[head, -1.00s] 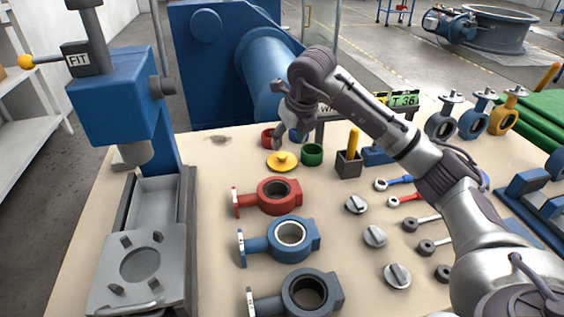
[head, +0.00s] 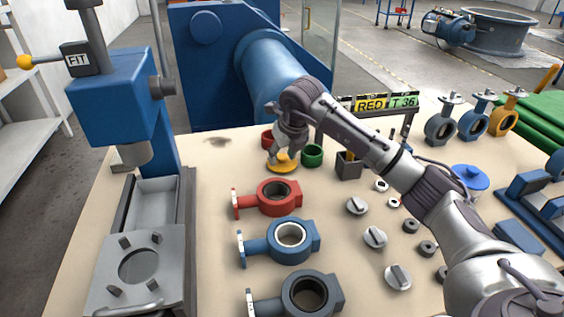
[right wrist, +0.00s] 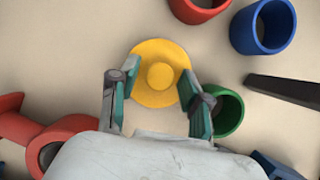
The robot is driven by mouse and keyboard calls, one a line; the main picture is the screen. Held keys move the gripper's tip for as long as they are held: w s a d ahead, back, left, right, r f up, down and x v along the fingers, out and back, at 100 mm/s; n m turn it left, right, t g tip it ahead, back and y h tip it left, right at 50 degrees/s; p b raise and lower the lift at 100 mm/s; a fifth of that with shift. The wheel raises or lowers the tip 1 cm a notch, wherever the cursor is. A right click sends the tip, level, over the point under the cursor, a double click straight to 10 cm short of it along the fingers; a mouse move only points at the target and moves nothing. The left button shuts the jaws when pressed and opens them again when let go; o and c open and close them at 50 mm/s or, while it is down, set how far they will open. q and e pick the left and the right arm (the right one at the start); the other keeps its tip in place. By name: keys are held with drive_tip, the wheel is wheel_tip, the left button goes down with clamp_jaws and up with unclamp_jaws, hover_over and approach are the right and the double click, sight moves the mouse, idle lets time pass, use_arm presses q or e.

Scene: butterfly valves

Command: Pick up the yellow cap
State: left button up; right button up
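The yellow cap (head: 279,168) lies flat on the beige tabletop, beyond the red valve body. It is a round disc with a raised knob. My right gripper (head: 285,158) is directly over it and covers part of it in the head view. In the right wrist view the cap (right wrist: 158,62) shows between and just ahead of the two fingertips (right wrist: 157,82). The fingers are spread apart with a gap between them and the central knob. Whether they touch the disc's rim, I cannot tell. My left gripper is not in view.
A green ring (head: 312,155) stands close to the right of the cap; the right finger is near it in the wrist view. A red ring (head: 267,138) stands behind. Red (head: 275,197) and blue (head: 288,238) valve bodies lie nearer. A blue press (head: 130,110) stands left.

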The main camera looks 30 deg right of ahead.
sight(283, 157)
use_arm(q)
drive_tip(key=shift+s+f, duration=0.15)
use_arm(e)
drive_tip(key=c, duration=0.7)
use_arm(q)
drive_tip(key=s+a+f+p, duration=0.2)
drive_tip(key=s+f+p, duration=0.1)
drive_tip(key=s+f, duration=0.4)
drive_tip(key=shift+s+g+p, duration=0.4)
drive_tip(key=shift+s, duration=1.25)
use_arm(e)
drive_tip(key=shift+r, duration=6.55)
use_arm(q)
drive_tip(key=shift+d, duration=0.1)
